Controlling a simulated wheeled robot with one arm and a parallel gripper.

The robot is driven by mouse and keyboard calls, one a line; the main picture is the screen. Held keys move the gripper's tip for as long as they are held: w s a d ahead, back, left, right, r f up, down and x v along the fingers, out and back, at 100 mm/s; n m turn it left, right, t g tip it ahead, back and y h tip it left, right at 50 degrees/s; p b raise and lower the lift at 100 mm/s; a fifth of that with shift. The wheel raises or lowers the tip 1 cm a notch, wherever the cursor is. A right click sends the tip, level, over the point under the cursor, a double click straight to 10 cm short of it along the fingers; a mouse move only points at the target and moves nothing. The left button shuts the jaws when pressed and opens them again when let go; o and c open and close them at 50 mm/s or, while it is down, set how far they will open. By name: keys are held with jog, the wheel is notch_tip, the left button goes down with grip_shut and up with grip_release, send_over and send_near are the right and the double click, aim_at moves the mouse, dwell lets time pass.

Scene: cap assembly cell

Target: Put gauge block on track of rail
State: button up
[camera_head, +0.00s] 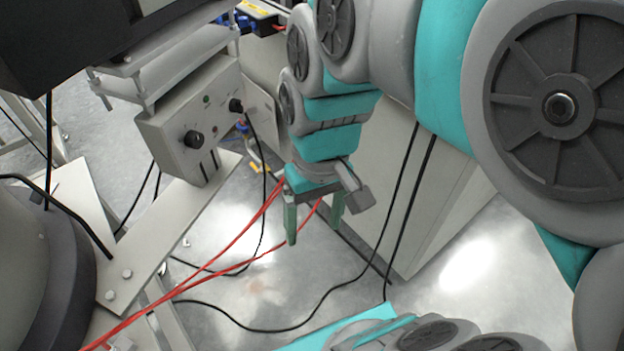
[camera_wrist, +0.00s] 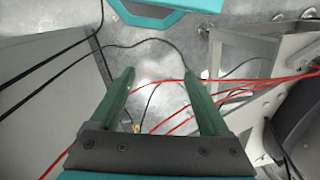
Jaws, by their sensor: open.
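My gripper (camera_head: 314,228) hangs in the middle of the head view with its two green fingers pointing down over the floor. In the wrist view my gripper (camera_wrist: 158,88) has its fingers spread apart with nothing between them but floor and cables beyond. It is open and empty. I do not see a gauge block, a rail or a track in either view.
A grey control box (camera_head: 195,135) with black knobs stands at the left on a pale metal plate (camera_head: 165,235). Red cables (camera_head: 215,258) and black cables cross below the gripper. A pale cabinet (camera_head: 385,190) stands right of it. Bare floor (camera_head: 265,290) lies below.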

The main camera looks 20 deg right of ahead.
jog(key=s+d+f+g+h, duration=0.1)
jog(key=s+d+f, duration=0.1)
jog(key=s+f, duration=0.3)
jog(key=shift+s+m, duration=0.3)
